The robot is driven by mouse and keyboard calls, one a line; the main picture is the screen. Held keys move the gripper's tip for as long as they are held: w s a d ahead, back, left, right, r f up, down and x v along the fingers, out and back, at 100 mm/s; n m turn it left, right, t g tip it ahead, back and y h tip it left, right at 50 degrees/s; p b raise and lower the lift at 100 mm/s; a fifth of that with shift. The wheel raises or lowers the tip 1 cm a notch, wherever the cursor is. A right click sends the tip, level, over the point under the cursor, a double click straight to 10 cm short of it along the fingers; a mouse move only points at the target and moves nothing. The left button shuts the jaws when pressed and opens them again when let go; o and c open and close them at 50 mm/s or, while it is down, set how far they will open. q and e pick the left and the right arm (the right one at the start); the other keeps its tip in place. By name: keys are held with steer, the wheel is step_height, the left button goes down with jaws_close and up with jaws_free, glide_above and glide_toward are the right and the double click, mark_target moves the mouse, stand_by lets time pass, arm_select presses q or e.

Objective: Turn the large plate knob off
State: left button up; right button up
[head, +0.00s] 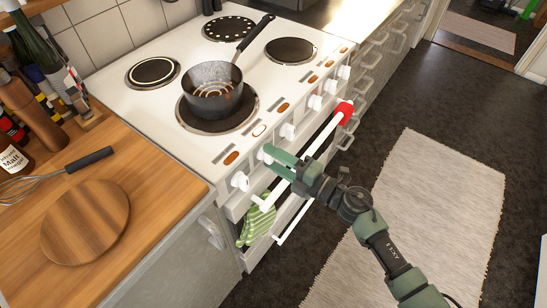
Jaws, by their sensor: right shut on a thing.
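The white cooker (145,115) has a row of white knobs along its front edge. My right gripper (267,154) reaches in from the lower right, over the oven handle, and is shut on a cooker knob in that row. Its green fingers hide most of this knob, so its turn position cannot be told. One knob (240,181) shows to its left and another (287,131) to its right. The large front plate (214,124) lies under a dark saucepan (213,91). My left gripper is not in view.
A wooden counter (150,215) with a round board (85,223) is at left. The rug (440,200) is clear.

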steer(key=o, duration=1.4)
steer(key=shift+c, duration=0.2)
steer(key=b+v, duration=0.1)
steer(key=v, duration=0.6)
steer(key=shift+s+d, duration=0.25)
steer(key=shift+d, duration=0.05)
